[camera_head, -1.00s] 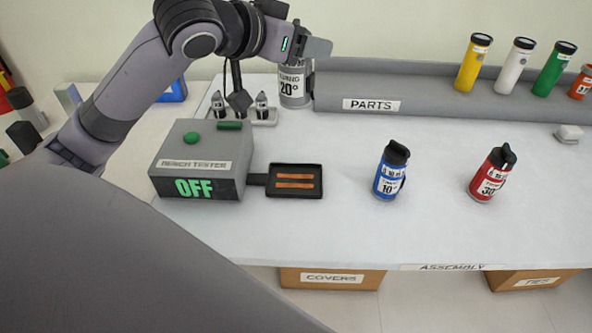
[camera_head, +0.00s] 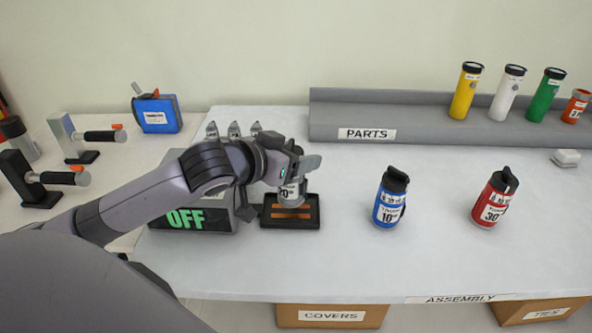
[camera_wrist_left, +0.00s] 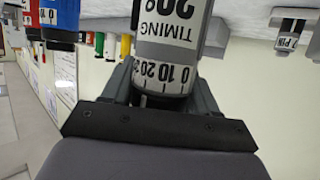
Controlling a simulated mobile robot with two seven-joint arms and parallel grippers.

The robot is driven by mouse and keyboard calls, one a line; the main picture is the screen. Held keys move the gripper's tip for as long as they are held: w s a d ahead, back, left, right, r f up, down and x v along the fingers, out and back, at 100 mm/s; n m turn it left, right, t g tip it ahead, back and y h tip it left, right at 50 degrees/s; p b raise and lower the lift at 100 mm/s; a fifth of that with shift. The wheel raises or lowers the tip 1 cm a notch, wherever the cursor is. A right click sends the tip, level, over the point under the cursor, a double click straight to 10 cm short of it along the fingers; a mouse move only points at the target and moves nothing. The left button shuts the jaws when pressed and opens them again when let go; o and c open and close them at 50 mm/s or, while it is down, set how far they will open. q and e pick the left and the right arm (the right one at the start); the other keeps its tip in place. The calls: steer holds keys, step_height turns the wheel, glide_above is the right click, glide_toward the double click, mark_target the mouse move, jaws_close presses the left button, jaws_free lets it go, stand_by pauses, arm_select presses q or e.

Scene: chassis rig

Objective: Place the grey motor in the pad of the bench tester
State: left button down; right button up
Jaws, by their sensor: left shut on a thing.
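The grey motor (camera_head: 291,190), with a "20°" timing label, is held upright in my left gripper (camera_head: 298,165). It also shows in the left wrist view (camera_wrist_left: 168,50) between the fingers (camera_wrist_left: 160,100). The motor's lower end is over the black pad (camera_head: 309,222) of the bench tester; I cannot tell whether it touches. The pad's copper strips show partly beside and below the motor. The bench tester (camera_head: 216,218) is a grey box reading OFF in green, largely hidden behind my left arm. My right gripper is not in view.
A blue motor (camera_head: 390,200) and a red motor (camera_head: 494,200) stand to the right. The PARTS shelf (camera_head: 400,125) runs along the back, with several coloured cylinders at its right. Tools and a blue box (camera_head: 156,115) are at the left. The white table centre is clear.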

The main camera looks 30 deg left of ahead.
mark_target(293, 195)
arm_select(q)
step_height(293, 195, down, 3)
steer(key=shift+f, duration=0.1)
steer(key=shift+c, duration=1.5)
jaws_free()
steer(key=shift+f, duration=0.1)
